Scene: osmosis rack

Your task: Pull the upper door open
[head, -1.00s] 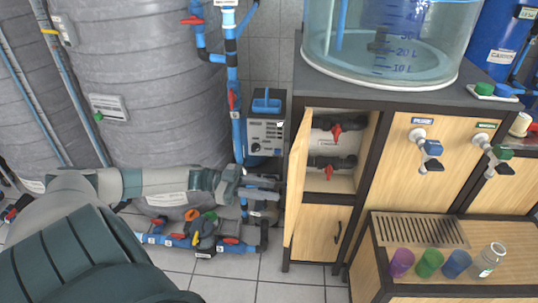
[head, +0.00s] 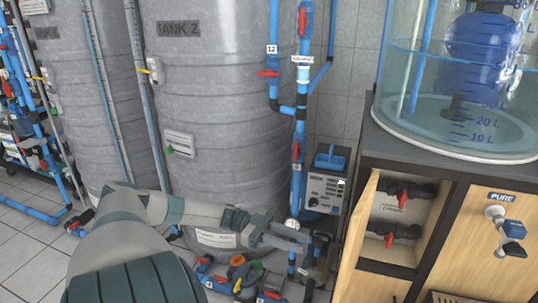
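The upper door (head: 359,226) of the wooden cabinet stands swung open toward the left, seen at a steep angle. Its handle does not show. The compartment behind it (head: 422,214) is exposed, with grey pipes and red valve levers (head: 402,198) inside. My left gripper (head: 306,241) is left of the door, apart from it, in front of the blue pipes. Its two fingers look parted, with nothing between them. My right gripper is out of view.
A glass tank (head: 460,125) stands on the dark cabinet top. A grey box with a blue handle (head: 326,188) is behind my gripper. Blue pipes with red valves (head: 245,277) run low beneath my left arm. A lower door (head: 372,286) sits under the open compartment.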

